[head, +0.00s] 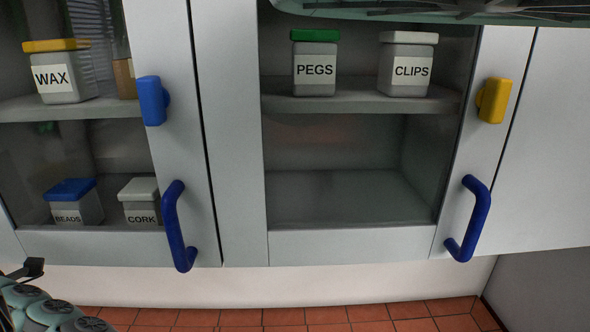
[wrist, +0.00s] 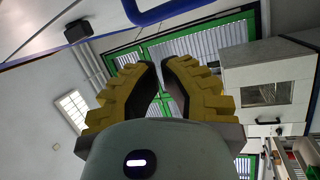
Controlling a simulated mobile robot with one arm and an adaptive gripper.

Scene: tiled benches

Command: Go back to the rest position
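The task names no object. My gripper (wrist: 160,62) shows in the wrist view, with two yellow stepped fingers and dark inner pads. A narrow gap shows between the fingertips, with the background visible through it. I see nothing held. In the head view, part of my arm shows at the lower left corner, and the gripper is not clearly visible there.
Wall cabinets fill the head view. They hold jars labelled WAX (head: 65,85), BEADS (head: 75,207), CORK (head: 140,208), PEGS (head: 315,80) and CLIPS (head: 405,82). Blue handles (head: 177,227) (head: 470,218) stick out. A blue bar (wrist: 165,12) shows in the wrist view.

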